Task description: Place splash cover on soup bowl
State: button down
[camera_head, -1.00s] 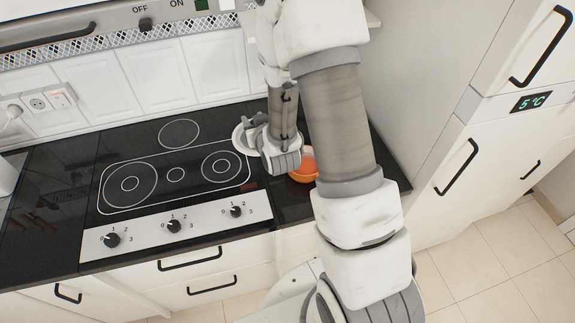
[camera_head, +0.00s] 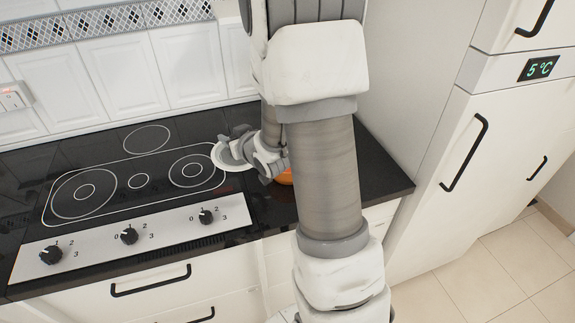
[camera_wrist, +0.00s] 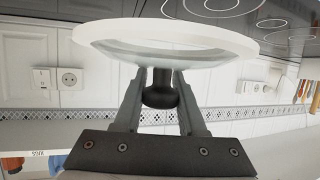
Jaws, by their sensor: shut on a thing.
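The splash cover is a round clear lid with a white rim and a black knob. In the wrist view, my gripper (camera_wrist: 160,98) is shut on the knob, with the splash cover (camera_wrist: 165,38) beyond the fingertips. In the head view, the splash cover (camera_head: 228,160) is held over the counter by the hob's right edge, and my gripper (camera_head: 244,153) is to its right. The orange soup bowl (camera_head: 285,177) is on the counter to the right of the cover, mostly hidden by my arm. The cover is apart from the bowl in the picture.
The black hob (camera_head: 138,185) with control knobs lies left of the cover. The dark counter (camera_head: 372,172) is bare at its right end, beside the tall white fridge (camera_head: 455,160). White tiles (camera_head: 130,72) line the wall behind.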

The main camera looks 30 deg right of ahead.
jog(key=s+d+r+m+h+b, duration=0.1)
jog(key=s+d+r+b, duration=0.15)
jog(key=s+d, duration=0.55)
jog(key=s+d+r+b, duration=0.1)
jog(key=s+d+r, duration=0.3)
jog(key=d, duration=0.8)
jog(key=shift+w+a+f+b, duration=1.15)
jog(key=shift+w+f, duration=0.3)
jog(key=shift+f, duration=0.5)
jog(key=shift+w+a+f+b, duration=1.15)
jog(key=shift+w+f, duration=0.25)
jog(key=shift+f, duration=0.5)
jog(key=shift+w+a+f+b, duration=1.1)
jog(key=shift+w+f, duration=0.35)
jog(key=shift+f, duration=0.5)
jog(key=shift+d, duration=0.1)
jog(key=shift+f, duration=0.2)
jog(key=shift+c, duration=2.4)
grip_release()
jog(key=shift+r, duration=0.1)
jog(key=shift+r, duration=0.1)
